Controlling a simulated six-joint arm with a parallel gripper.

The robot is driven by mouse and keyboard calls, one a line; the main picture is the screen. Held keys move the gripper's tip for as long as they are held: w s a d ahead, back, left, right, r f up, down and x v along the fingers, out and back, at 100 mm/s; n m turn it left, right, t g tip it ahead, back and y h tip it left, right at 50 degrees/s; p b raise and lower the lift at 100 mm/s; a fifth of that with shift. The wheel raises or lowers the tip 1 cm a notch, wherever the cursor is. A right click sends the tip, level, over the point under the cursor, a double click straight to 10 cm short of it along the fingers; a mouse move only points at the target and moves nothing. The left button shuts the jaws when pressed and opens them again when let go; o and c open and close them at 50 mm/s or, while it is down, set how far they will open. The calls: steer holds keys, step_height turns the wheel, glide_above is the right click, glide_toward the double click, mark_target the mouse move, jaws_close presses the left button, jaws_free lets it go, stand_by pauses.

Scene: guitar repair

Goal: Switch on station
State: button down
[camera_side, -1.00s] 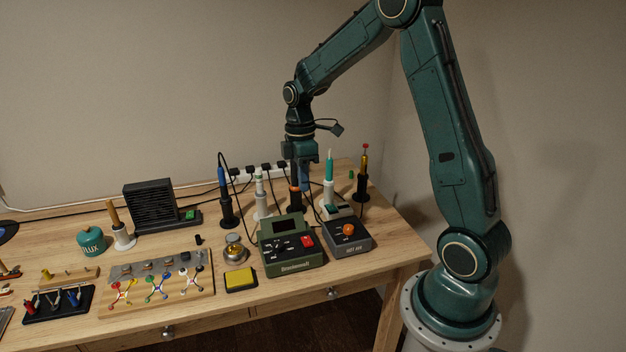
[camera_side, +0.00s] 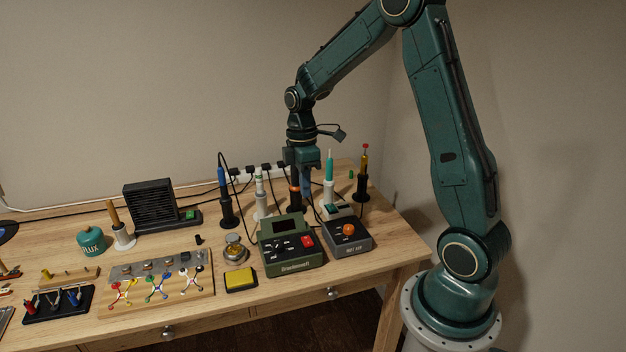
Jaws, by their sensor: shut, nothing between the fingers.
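The green soldering station (camera_side: 292,248) stands near the front right of the bench. It has a dark screen, several small controls and a red rocker switch (camera_side: 307,241) on its right side. I cannot tell the switch's position. A dark hot-air unit (camera_side: 348,240) with an orange knob stands just right of it. My gripper (camera_side: 303,190) points down above and behind the station, apart from the red switch. Its fingers are shut with nothing held; the tips are small and partly lost among the iron stands.
Several upright irons in stands, including a blue-handled one (camera_side: 224,195) and a teal one (camera_side: 329,180), crowd around my gripper. Black cables run to a power strip (camera_side: 258,171) behind. A yellow sponge (camera_side: 241,280) lies left of the station. Bare wood shows at the front right.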

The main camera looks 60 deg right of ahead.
mark_target(309, 243)
steer(key=f, duration=0.4)
steer(key=s+a+f, duration=0.1)
steer(key=f, duration=0.8)
steer(key=shift+s+a, duration=0.15)
steer(key=shift+f, duration=0.1)
steer(key=shift+s+a+f, duration=0.15)
steer(key=shift+f, duration=0.05)
steer(key=shift+w+d+r, duration=0.15)
steer(key=shift+w+d, duration=0.5)
steer(key=shift+r, duration=0.1)
stand_by(0.4)
